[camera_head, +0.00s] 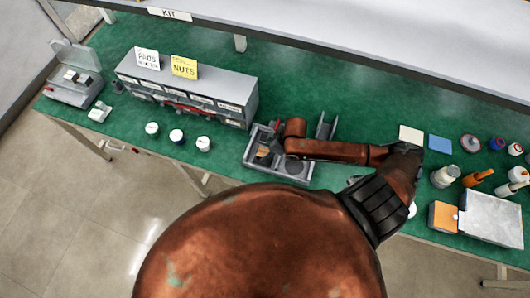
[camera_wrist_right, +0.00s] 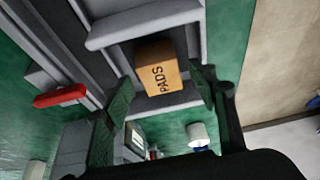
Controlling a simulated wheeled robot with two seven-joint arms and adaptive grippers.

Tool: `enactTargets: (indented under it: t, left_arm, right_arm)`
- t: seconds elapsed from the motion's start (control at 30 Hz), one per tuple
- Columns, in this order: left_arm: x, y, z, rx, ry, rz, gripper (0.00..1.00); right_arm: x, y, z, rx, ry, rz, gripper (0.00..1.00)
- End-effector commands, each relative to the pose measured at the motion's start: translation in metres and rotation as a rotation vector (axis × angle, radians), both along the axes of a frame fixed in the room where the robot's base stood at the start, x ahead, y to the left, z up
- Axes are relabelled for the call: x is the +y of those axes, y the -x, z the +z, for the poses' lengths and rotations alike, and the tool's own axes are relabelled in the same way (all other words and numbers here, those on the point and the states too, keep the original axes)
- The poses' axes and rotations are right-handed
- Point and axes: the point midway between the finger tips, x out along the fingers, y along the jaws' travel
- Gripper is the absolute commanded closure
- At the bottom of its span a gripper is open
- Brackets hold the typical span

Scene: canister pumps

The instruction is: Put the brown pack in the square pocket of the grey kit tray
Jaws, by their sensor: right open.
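The brown pack (camera_wrist_right: 161,72), lettered PADS, sits within the grey walls of a compartment of the kit tray (camera_wrist_right: 146,22). It looks slightly turned against the walls; I cannot tell whether it lies flat on the floor. In the head view the pack (camera_head: 263,152) shows in the left part of the grey kit tray (camera_head: 290,178), left of a dark round recess. My right gripper (camera_wrist_right: 163,80) is open, its two fingers apart on either side of the pack, with visible gaps. In the head view my right arm hides part of the tray. My left gripper is not in view.
A grey drawer cabinet (camera_head: 228,88) with PADS and NUTS cards stands behind left. Several white-capped jars (camera_head: 203,144) stand in front of it. Bottles, an orange box (camera_head: 443,216) and a pale slab (camera_head: 493,215) crowd the right. Green bench between cabinet and tray is clear.

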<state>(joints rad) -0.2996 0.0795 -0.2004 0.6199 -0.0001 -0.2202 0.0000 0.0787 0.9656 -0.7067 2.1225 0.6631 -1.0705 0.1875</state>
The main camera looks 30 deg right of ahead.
Motion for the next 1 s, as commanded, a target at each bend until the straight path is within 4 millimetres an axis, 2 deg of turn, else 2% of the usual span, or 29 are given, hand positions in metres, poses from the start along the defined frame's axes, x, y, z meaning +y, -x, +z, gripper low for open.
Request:
enactTargets:
  t: [0.03,0.2,0.4,0.6,1.0]
  left_arm:
    - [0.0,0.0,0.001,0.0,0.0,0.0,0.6]
    - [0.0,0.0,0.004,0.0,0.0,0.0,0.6]
    - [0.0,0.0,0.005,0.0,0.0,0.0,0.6]
    - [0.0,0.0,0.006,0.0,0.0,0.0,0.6]
    - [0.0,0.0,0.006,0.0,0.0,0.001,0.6]
  right_arm:
    - [-0.004,0.003,0.012,-0.002,0.002,0.0,0.47]
    - [-0.013,0.014,0.045,-0.001,0.002,0.0,0.47]
    - [-0.02,0.022,0.072,-0.001,0.001,0.0,0.47]
    - [-0.022,0.025,0.081,0.0,-0.001,-0.002,0.47]
    - [-0.022,0.025,0.081,-0.001,-0.001,-0.001,0.47]
